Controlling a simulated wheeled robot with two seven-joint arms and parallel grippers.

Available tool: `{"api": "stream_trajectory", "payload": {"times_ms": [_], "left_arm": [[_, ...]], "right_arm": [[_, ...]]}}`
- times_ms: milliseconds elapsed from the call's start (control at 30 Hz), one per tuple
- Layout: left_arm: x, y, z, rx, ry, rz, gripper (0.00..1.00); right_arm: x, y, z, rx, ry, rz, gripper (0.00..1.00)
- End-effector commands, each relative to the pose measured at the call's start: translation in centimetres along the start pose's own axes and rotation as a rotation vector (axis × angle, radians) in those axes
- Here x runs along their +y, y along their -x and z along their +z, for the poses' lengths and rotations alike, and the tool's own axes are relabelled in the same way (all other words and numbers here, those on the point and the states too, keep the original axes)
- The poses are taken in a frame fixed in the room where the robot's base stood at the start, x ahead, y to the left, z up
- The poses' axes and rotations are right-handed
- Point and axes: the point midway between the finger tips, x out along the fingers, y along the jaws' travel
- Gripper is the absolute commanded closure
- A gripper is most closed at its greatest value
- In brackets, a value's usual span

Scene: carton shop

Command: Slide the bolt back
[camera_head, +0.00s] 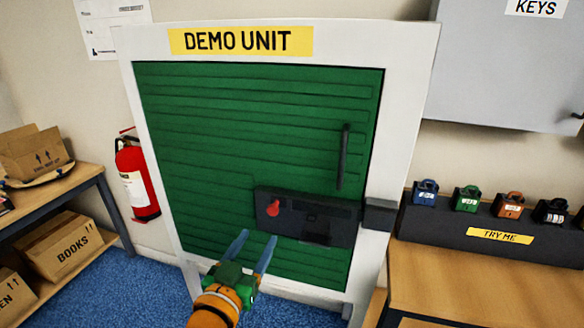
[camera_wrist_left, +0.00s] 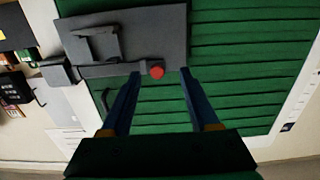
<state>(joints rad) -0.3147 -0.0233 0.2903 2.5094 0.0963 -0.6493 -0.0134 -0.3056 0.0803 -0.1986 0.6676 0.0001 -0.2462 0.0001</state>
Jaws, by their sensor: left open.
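The bolt (camera_wrist_left: 112,70) sits on a dark plate (camera_head: 340,232) low on the green door (camera_head: 240,130). Its red knob (camera_head: 273,208) is at the left end of the plate in the head view. A dark keeper block (camera_head: 380,213) is on the white frame at the right. My left gripper (camera_head: 258,236) is open and empty, with blue fingers below the knob in the head view. In the left wrist view the red knob (camera_wrist_left: 157,72) appears between the fingertips (camera_wrist_left: 160,74), closer to the left one. My right gripper is not in view.
A black door handle (camera_head: 343,157) stands above the plate. A bench (camera_head: 430,275) with a padlock display (camera_head: 480,238) is at the right. A fire extinguisher (camera_head: 137,180) and a shelf of cartons (camera_head: 65,195) are at the left. A grey cabinet (camera_head: 510,70) hangs upper right.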

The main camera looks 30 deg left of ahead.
Motion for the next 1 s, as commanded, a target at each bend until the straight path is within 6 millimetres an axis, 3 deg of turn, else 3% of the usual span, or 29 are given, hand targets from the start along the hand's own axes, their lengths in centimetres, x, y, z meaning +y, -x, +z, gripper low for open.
{"api": "stream_trajectory", "payload": {"times_ms": [33,67,433,733,767,900,1000], "left_arm": [[-0.2,0.0,-1.7,0.013,0.002,-0.006,0.39],[-0.3,-0.1,-1.9,0.019,0.003,-0.008,0.39],[-0.4,-6.3,-1.7,0.023,0.003,-0.009,0.39],[-0.4,-7.1,-1.5,0.021,0.002,-0.008,0.39],[-0.4,-7.1,-1.5,0.021,0.002,-0.008,0.42],[-0.4,-7.1,-1.5,0.021,0.003,-0.008,0.79],[-0.4,-7.1,-1.5,0.021,0.003,-0.008,1.0]], "right_arm": [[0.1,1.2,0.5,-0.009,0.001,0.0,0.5],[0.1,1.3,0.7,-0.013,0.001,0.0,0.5],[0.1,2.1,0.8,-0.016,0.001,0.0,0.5],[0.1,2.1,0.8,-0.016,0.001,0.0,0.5],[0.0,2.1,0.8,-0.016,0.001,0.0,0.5],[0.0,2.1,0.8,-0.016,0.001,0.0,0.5],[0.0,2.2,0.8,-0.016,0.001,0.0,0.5]]}}
